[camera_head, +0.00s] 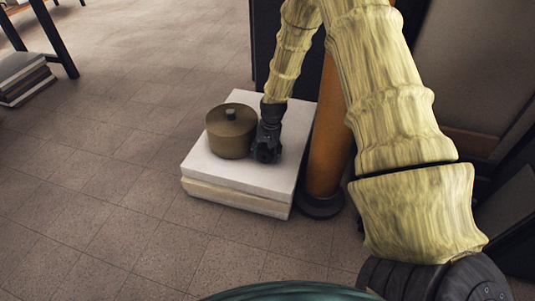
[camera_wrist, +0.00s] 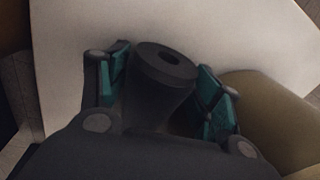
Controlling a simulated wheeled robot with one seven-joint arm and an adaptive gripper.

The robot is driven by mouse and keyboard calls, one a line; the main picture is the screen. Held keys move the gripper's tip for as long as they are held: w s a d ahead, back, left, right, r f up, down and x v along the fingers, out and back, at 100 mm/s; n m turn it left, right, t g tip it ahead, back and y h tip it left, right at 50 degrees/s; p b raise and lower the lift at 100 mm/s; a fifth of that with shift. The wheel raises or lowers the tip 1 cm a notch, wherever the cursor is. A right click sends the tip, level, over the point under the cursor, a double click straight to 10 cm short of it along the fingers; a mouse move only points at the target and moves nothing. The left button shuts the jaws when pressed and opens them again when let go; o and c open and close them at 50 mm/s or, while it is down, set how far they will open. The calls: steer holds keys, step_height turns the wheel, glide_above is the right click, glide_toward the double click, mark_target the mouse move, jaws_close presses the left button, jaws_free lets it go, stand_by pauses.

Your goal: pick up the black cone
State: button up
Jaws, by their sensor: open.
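The black cone (camera_wrist: 166,68) shows in the wrist view, with a round top and a dark hole in it. It stands between the two teal-padded fingers of my gripper (camera_wrist: 163,84). The fingers are apart, one on each side of the cone, and a gap shows at least on the left. The cone's lower part is hidden by my gripper's body. In the head view my gripper (camera_head: 267,143) is low over a white slab, and I cannot tell the dark cone apart from it there.
A round olive lidded pot (camera_head: 231,131) stands on the white slab (camera_head: 235,175), close to the left of my gripper. An orange-brown post (camera_head: 329,145) stands just right of the slab. Stacked books (camera_head: 24,79) lie at far left.

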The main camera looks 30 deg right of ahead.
steer(key=shift+f, duration=0.35)
steer(key=shift+c, duration=0.5)
steer(key=c, duration=0.7)
steer(key=shift+r, duration=0.2)
